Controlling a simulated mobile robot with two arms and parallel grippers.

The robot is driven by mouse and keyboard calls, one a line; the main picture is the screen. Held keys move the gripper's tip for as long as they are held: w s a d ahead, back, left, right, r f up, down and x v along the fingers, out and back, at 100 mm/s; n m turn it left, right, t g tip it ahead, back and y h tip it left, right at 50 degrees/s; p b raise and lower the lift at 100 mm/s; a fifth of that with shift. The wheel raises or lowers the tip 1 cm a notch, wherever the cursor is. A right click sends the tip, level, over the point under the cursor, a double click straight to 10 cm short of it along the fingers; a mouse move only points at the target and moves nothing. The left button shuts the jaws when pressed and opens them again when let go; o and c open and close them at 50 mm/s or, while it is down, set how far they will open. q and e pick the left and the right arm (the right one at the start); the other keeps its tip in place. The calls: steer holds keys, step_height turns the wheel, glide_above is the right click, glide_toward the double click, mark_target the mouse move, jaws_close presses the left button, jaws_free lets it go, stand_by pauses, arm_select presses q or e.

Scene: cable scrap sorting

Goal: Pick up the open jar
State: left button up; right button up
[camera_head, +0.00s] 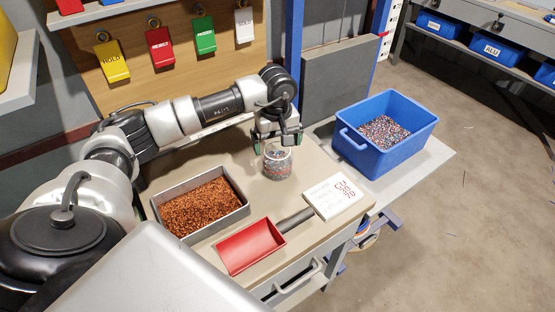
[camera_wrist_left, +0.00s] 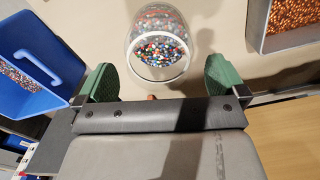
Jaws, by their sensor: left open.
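The open jar (camera_head: 278,162) is clear and holds multicoloured granules. It stands upright on the workbench, right of the metal tray in the head view. In the left wrist view the jar (camera_wrist_left: 160,45) is ahead of the fingers, with its open rim facing the camera. My left gripper (camera_head: 277,142) is just above and behind the jar in the head view. In the left wrist view its green-padded fingers (camera_wrist_left: 160,85) are wide apart with nothing between them; the jar lies just beyond, in line with the gap. My right gripper is not in view.
A metal tray (camera_head: 245,211) of copper granules, a red scoop (camera_head: 250,246) and a white card (camera_head: 333,196) lie on the bench (camera_head: 185,248). A blue bin (camera_head: 365,150) with mixed granules stands to the right. Coloured tags hang on the back board.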

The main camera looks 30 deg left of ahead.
mark_target(278, 153)
arm_select(q)
steer(key=f, duration=0.3)
steer(key=shift+d+f, duration=0.2)
steer(key=shift+f, duration=0.5)
steer(key=shift+c, duration=0.3)
steer(key=c, duration=0.7)
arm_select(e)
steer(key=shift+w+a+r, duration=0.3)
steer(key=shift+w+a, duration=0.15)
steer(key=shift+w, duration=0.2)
arm_select(q)
steer(key=shift+r, duration=0.1)
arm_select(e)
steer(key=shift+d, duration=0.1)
